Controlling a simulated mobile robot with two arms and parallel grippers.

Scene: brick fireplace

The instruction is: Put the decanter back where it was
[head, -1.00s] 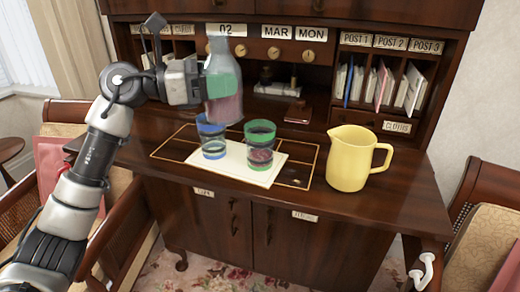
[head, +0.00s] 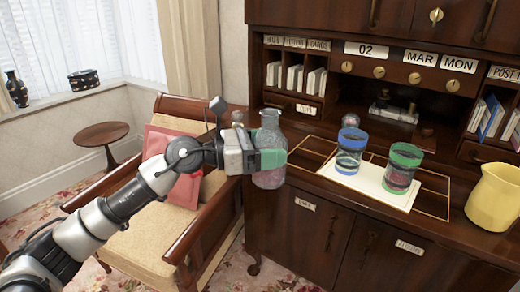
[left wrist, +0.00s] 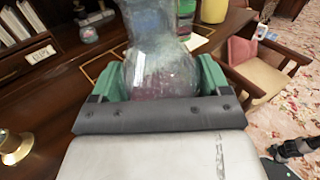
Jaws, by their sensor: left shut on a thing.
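My left gripper (head: 270,159) is shut on the glass decanter (head: 270,177), a clear bottle with reddish liquid low in it. The decanter is upright at the left end of the desk; whether its base touches anything I cannot tell. In the left wrist view the decanter (left wrist: 162,62) sits between the green fingers (left wrist: 160,80). On the desk's pale sheet (head: 374,185) stand a blue-rimmed glass (head: 349,160) and a green-rimmed glass (head: 401,177) with a little reddish liquid. A clear round stopper (head: 350,120) shows behind the blue-rimmed glass. My right gripper is not in view.
A yellow pitcher (head: 496,198) stands at the right of the desk. Pigeonholes with letters rise at the back. An armchair with a pink cushion (head: 172,185) and a small round table (head: 103,134) are to the left.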

